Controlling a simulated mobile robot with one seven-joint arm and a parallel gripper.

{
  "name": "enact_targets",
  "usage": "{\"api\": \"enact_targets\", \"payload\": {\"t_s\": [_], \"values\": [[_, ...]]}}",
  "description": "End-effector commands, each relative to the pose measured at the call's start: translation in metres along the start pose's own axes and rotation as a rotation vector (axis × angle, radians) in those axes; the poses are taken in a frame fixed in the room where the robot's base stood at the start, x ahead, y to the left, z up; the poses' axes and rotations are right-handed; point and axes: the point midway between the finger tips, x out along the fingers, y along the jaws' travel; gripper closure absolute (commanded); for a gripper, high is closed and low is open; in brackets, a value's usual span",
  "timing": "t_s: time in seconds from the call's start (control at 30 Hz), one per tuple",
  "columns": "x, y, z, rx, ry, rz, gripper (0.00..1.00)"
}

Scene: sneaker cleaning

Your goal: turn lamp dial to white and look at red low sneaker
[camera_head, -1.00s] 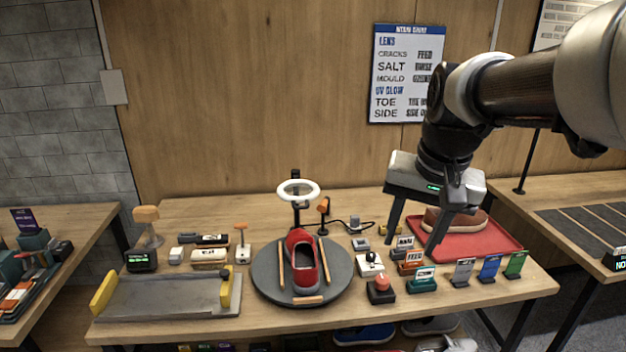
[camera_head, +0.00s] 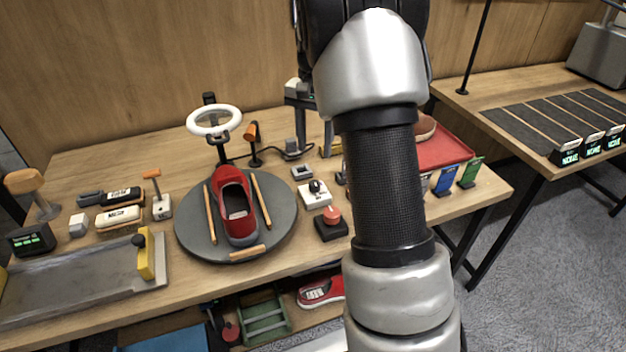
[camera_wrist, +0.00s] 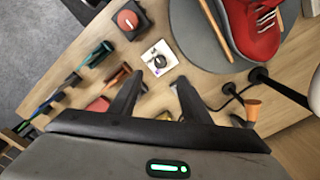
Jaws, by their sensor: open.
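The red low sneaker (camera_head: 237,205) rests on the round grey turntable (camera_head: 190,237), between two wooden sticks. It also shows in the wrist view (camera_wrist: 250,32). The white ring lamp (camera_head: 190,122) stands behind it. A small white box with a black round dial (camera_head: 316,191) sits right of the turntable; in the wrist view this dial (camera_wrist: 158,60) lies just beyond my fingertips. My gripper (camera_head: 313,146) is open and empty, partly hidden by my arm in the head view. In the wrist view my gripper's (camera_wrist: 158,88) fingers point toward the dial box, apart from it.
A grey tray (camera_head: 80,285) and brushes lie at left. A red tray (camera_head: 450,150) with a brown shoe is at right, partly behind my arm. Another red shoe (camera_head: 320,291) is on the lower shelf.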

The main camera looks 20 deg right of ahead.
Motion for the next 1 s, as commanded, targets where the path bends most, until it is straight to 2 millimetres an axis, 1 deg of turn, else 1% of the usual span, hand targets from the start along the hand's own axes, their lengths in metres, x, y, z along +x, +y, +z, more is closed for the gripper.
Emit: {"api": "enact_targets", "payload": {"t_s": [0.03,0.3,0.4,0.5,0.6,0.7,1.0], "values": [[0.014,0.001,0.001,0.0,-0.004,0.003,0.57],[0.073,0.001,0.001,-0.001,-0.003,0.003,0.57],[0.091,0.001,0.001,-0.001,-0.002,0.003,0.57],[0.106,0.001,0.001,-0.001,-0.002,0.002,0.57],[0.116,0.001,0.001,-0.001,-0.001,0.001,0.57],[0.121,0.0,0.0,-0.001,0.0,0.0,0.57],[0.123,0.0,0.0,-0.001,0.001,0.0,0.57]]}}
